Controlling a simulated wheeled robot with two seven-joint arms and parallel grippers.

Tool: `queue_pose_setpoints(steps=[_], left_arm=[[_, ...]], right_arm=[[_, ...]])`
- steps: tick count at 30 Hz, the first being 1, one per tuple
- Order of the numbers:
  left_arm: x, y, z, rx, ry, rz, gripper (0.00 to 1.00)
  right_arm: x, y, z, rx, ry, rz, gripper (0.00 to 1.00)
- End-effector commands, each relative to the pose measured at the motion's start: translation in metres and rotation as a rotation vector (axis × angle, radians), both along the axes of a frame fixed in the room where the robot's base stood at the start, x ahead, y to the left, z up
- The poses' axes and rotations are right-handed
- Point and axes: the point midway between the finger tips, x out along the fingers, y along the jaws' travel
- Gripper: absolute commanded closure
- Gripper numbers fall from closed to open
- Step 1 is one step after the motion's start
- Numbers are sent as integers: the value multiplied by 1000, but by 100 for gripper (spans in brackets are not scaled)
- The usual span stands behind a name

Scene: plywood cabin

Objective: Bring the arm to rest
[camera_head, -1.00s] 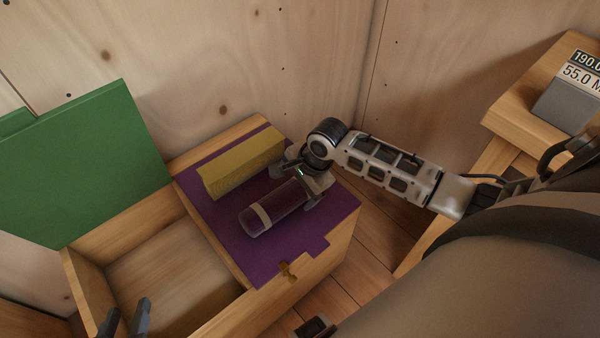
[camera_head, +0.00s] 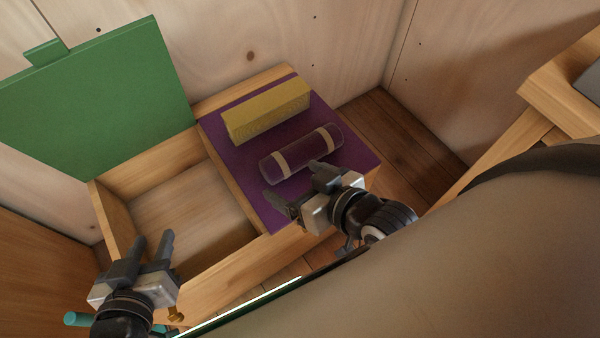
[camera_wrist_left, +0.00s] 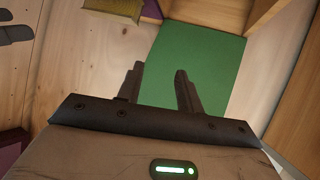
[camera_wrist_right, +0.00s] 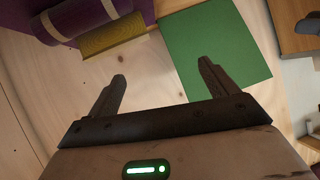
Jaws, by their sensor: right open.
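My right gripper (camera_head: 294,186) is open and empty, at the near edge of the purple panel. In the head view its fingertips are close to the dark purple roll (camera_head: 303,152); I cannot tell the height gap. Its open fingers also show in the right wrist view (camera_wrist_right: 162,72), with nothing between them. My left gripper (camera_head: 152,240) is open and empty, over the near left corner of the wooden box. Its fingers stand apart in the left wrist view (camera_wrist_left: 158,75). The roll, with two tan bands, lies on the purple panel (camera_head: 222,132) beside a yellow block (camera_head: 265,112).
The wooden box (camera_head: 225,280) has an open, empty-looking left compartment (camera_head: 190,210). Its green lid (camera_head: 100,100) stands raised against the wall. A wooden bench (camera_head: 565,100) is at the right. Plywood walls close off the back.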

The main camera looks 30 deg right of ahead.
Motion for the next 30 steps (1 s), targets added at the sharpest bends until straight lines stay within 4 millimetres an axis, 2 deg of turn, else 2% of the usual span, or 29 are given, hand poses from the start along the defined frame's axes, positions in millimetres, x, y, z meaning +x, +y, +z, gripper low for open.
queue_pose_setpoints(steps=[9, 13, 18, 30], left_arm=[[-2, 0, 0, 0, 4, -1, 64], [-3, 0, 21, 4, 10, -1, 64], [-4, 5, 31, 36, 58, -1, 64], [-3, 6, 28, 47, 73, 4, 64]], right_arm=[[-2, -1, 4, -33, -22, 10, 15], [-2, -2, 19, -41, -8, 9, 15], [-3, -5, 37, -63, 30, 7, 15], [-4, -7, 32, -76, 49, 6, 15]])
